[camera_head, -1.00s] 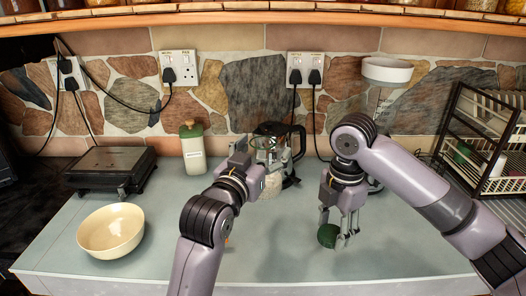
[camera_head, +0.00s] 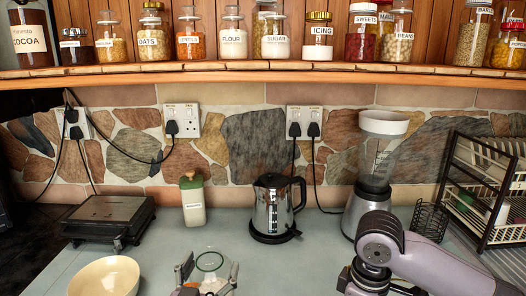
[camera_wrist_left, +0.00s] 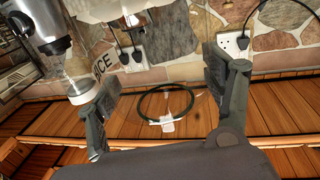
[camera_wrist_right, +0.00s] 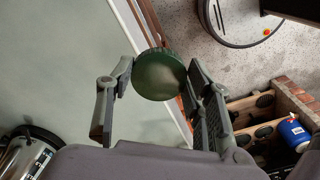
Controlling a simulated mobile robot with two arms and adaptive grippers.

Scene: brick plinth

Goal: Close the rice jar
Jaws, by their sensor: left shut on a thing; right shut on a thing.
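The rice jar (camera_head: 211,261) is clear glass with a thin green ring at its mouth. It shows at the bottom of the head view, its lower part cut off. My left gripper (camera_head: 209,274) is shut on the jar, one finger on each side. The left wrist view shows the green ring (camera_wrist_left: 167,119) between the fingers and part of the black label lettering. The round green lid (camera_wrist_right: 158,75) is in the right wrist view, gripped at its edges by my right gripper (camera_wrist_right: 160,66). The lid and right fingers are outside the head view. The lid is apart from the jar.
A steel kettle (camera_head: 272,210) stands behind the jar, with a blender (camera_head: 369,205) to its right. A cream bowl (camera_head: 106,277), a black grill (camera_head: 108,217) and a green-topped canister (camera_head: 193,203) are to the left. A dish rack (camera_head: 485,190) stands right. A jar shelf (camera_head: 260,70) runs above.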

